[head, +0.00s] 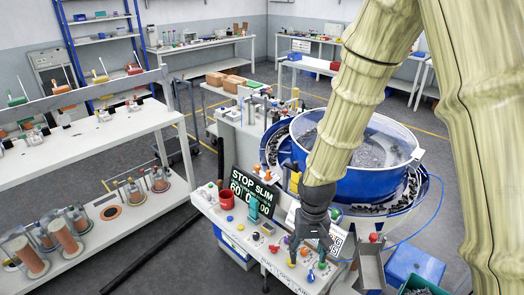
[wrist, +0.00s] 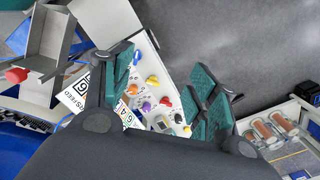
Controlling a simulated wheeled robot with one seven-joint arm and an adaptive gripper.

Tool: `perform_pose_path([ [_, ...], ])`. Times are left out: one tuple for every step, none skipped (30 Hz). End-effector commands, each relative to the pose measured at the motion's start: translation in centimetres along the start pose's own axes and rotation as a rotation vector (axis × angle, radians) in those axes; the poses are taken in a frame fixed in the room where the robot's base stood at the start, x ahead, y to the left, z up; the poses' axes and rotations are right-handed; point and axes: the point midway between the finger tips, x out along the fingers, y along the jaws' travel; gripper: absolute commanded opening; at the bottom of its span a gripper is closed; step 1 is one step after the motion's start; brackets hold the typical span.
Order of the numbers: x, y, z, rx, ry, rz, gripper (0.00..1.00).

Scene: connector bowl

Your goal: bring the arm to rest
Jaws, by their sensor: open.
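My gripper (head: 308,248) is dark grey and hangs at the end of my pale, ridged arm, pointing down over the control bench (head: 230,221). In the wrist view my gripper (wrist: 163,85) shows two green-padded fingers spread apart with nothing held between them. Coloured knobs (wrist: 160,90) on the bench show beyond and between the fingers. I cannot tell how high the fingertips are above the bench or whether they touch anything. My arm hides part of the blue bowl (head: 360,185) behind it.
A grey metal chute (head: 370,266) is right of the gripper.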

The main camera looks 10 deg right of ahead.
Motion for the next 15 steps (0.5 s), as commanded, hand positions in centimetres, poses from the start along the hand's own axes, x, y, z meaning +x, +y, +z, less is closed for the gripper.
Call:
perform_pose_path([
  [1.0,-0.1,-0.6,0.000,-0.009,-0.001,0.59],
  [1.6,-0.1,-1.0,0.000,-0.014,-0.002,0.59],
  [2.8,-0.1,-1.2,-0.001,-0.021,-0.004,0.59],
  [3.9,-0.1,-1.4,-0.001,-0.024,-0.007,0.59],
  [5.2,-0.1,-1.4,-0.002,-0.029,-0.009,0.59],
  [7.0,-0.1,-1.3,-0.004,-0.035,-0.014,0.59],
  [8.5,-0.1,-1.1,-0.006,-0.037,-0.017,0.59],
  [10.0,0.0,-0.8,-0.007,-0.037,-0.021,0.59],
  [12.0,0.1,-0.2,-0.009,-0.037,-0.027,0.59],
  [13.3,0.2,0.3,-0.011,-0.035,-0.030,0.59],
  [14.6,0.3,1.0,-0.013,-0.034,-0.034,0.59],
  [16.3,0.5,1.9,-0.013,-0.032,-0.038,0.59],
  [17.5,0.6,2.5,-0.014,-0.029,-0.041,0.59],
  [18.8,0.7,3.2,-0.016,-0.028,-0.043,0.59],
  [20.3,0.8,4.2,-0.019,-0.023,-0.046,0.59],
])
